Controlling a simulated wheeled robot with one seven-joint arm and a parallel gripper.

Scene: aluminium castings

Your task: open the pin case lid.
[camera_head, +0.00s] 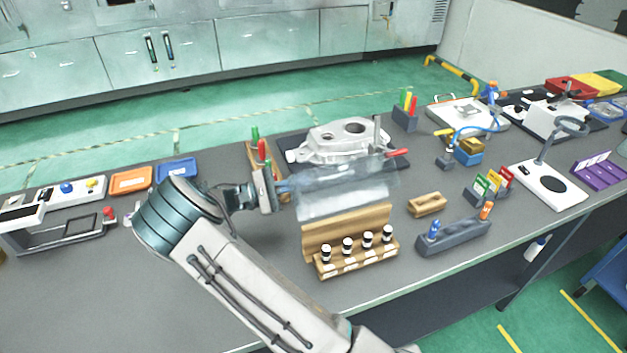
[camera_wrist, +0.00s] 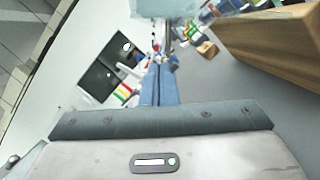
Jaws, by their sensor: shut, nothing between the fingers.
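The wooden pin case (camera_head: 347,233) stands near the front of the bench in the head view, with several black-and-white capped pieces in its front row. A clear, see-through panel (camera_head: 345,203), which looks like its lid, is raised and tilted back above and behind the wooden back board. Its hinge line cannot be made out. My gripper (camera_head: 284,188) is at the panel's left end; contact cannot be told. In the wrist view its blue fingers (camera_wrist: 166,84) are together and empty. A wooden wall (camera_wrist: 268,45), likely the case's, is at the right there.
A casting (camera_head: 343,142) on a dark mat lies behind the panel. A wooden block (camera_head: 427,204) and a grey holder (camera_head: 453,237) stand to the right. Orange (camera_head: 131,181) and blue (camera_head: 177,170) trays lie at the left. The bench front left of the case is clear.

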